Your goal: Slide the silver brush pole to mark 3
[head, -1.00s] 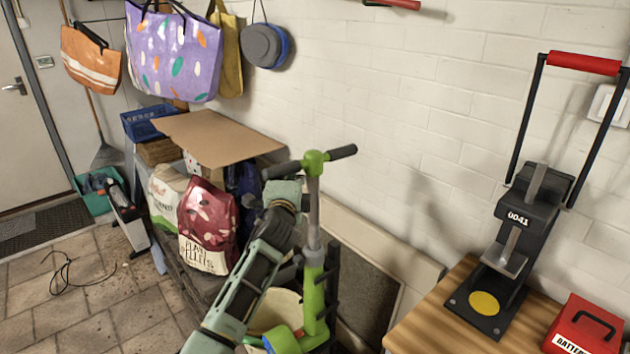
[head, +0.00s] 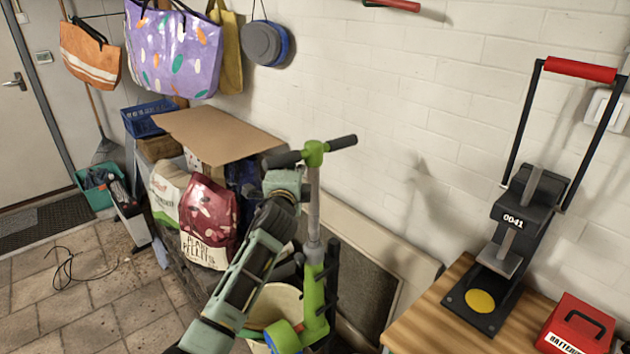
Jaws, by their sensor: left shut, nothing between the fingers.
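The silver pole (head: 314,210) stands upright in the middle of the head view. It has a green top with a black-gripped crossbar (head: 313,153) and goes down into a green lower body (head: 314,298). No mark numbers can be read on it. My left gripper (head: 284,182) is just left of the pole, below the crossbar. It is shut with nothing in it, and its fingertips are hard to make out. I cannot tell whether it touches the pole. My right gripper is not in view.
A cardboard sheet (head: 217,136) and a red pellet bag (head: 209,222) are behind and left of my left arm. A pale bucket (head: 277,302) stands by the green body. At right, a wooden bench (head: 420,332) carries a black press (head: 513,235) and a red battery box (head: 576,325).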

